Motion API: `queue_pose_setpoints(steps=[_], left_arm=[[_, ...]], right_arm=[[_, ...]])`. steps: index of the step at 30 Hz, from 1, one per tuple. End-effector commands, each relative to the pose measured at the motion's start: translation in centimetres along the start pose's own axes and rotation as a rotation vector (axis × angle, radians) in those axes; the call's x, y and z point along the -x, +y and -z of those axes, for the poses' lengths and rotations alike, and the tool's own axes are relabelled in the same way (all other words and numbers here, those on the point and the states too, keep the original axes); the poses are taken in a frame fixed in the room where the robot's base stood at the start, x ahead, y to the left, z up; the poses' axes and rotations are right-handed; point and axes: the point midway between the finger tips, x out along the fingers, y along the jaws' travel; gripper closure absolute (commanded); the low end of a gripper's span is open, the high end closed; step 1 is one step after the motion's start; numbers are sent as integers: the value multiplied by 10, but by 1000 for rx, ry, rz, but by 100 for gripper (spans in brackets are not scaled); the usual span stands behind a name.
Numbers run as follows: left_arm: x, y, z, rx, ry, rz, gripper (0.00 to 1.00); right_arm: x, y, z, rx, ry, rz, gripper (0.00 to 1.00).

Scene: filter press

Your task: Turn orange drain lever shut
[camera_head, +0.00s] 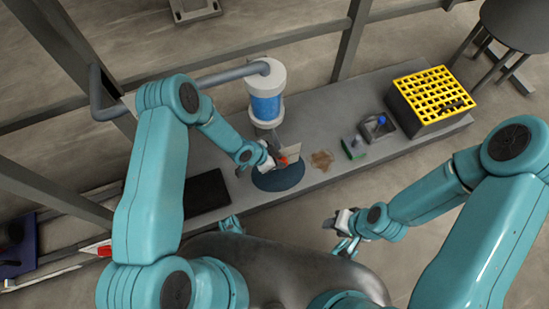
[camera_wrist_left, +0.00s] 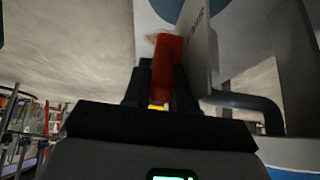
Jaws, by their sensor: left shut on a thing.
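The orange drain lever (camera_head: 284,160) is below the white and blue filter cylinder (camera_head: 265,98), beside a pale flat plate (camera_head: 291,151). My left gripper (camera_head: 272,162) is at the lever. In the left wrist view the red-orange lever (camera_wrist_left: 166,62) stands upright between the dark fingers of my left gripper (camera_wrist_left: 160,84), which is shut on it. The plate (camera_wrist_left: 200,50) rises just right of the lever there. The lever's lower end is hidden by the gripper. My right gripper (camera_head: 343,228) hangs at the bench's front, away from the lever; its jaw opening is unclear.
A dark blue round pan or mat (camera_head: 278,179) lies under the lever on the grey bench (camera_head: 330,125). A brown stain (camera_head: 321,160), small trays (camera_head: 377,126) and a yellow-grid crate (camera_head: 432,92) are to the right. A black mat (camera_head: 206,192) is at left. A grey pipe (camera_head: 232,74) joins the cylinder.

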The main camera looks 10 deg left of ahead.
Motion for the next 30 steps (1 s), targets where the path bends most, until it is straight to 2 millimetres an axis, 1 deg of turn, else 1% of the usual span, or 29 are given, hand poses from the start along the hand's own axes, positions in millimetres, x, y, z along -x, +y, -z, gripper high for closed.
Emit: queue_pose_setpoints(steps=[1,3,9,13,20,21,30], left_arm=[[-1,-2,-7,8,29,3,100],[-3,-2,-11,10,87,4,100],[-2,-2,-16,9,218,6,100],[0,-1,-15,8,247,4,100],[2,-1,-15,8,247,3,100],[2,-1,-15,8,247,3,68],[4,-2,-16,7,246,2,68]], right_arm=[[-4,2,1,-1,1,0,57],[-11,5,2,-5,5,-1,57],[-24,13,7,-16,17,-2,57],[-24,13,8,-19,19,-2,57],[-23,13,7,-18,19,-2,57],[-23,13,7,-18,19,-2,57],[-22,12,7,-17,18,-2,57]])
